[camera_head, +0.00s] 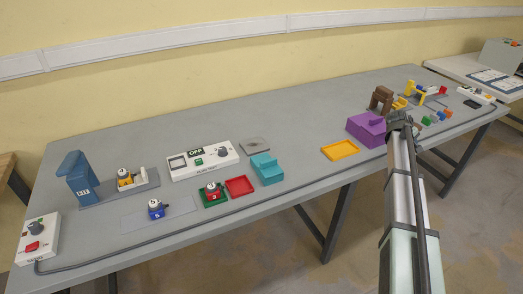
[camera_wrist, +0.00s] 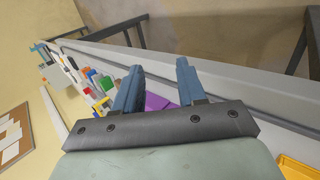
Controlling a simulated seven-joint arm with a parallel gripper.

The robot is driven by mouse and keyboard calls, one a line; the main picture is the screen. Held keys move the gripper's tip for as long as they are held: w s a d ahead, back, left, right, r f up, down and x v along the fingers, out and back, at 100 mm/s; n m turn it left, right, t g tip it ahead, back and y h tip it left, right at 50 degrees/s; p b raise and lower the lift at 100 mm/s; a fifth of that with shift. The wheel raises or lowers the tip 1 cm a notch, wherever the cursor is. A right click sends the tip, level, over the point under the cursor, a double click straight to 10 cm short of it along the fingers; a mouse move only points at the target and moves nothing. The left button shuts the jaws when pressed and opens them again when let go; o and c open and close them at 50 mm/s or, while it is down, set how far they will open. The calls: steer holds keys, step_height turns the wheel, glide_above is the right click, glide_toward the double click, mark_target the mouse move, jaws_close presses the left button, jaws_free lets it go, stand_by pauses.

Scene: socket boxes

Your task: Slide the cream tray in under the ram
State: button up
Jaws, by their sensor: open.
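A small cream tray (camera_head: 141,179) appears at the left of the table in the head view. It sits on a grey base strip and carries a yellow part and a dark-topped piece. A blue upright press-like body (camera_head: 76,178) stands at the left end of that strip, apart from the tray. Its overhanging head may be the ram; I cannot tell for certain. My gripper (camera_head: 398,122) is far to the right, beside the purple block (camera_head: 368,129). In the wrist view my gripper (camera_wrist: 158,80) is open, with nothing seen between its two blue fingers.
A white control box (camera_head: 203,160), a red tray (camera_head: 239,186), a teal block (camera_head: 267,170) and a yellow tray (camera_head: 340,150) lie between. A white switch box (camera_head: 38,240) stands at the near left corner. A cable runs along the front edge.

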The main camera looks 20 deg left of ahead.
steer(key=w+a+r, duration=0.2)
steer(key=a+r, duration=0.2)
steer(key=a, duration=0.4)
steer(key=w+a+r, duration=0.1)
steer(key=a+r, duration=0.4)
steer(key=a, duration=0.2)
steer(key=s+a+y, duration=0.1)
steer(key=s+a, duration=0.2)
steer(key=a, duration=0.8)
steer(key=s+a+y, duration=0.1)
steer(key=s+a, duration=0.2)
steer(key=a, duration=0.9)
steer(key=s+a+y, duration=0.2)
steer(key=s+a, duration=0.1)
steer(key=a, duration=0.8)
steer(key=g+y, duration=0.2)
steer(key=g, duration=0.3)
glide_toward(143, 171)
step_height(143, 171, down, 9)
steer(key=shift+f, duration=0.1)
steer(key=shift+c, duration=0.4)
jaws_close()
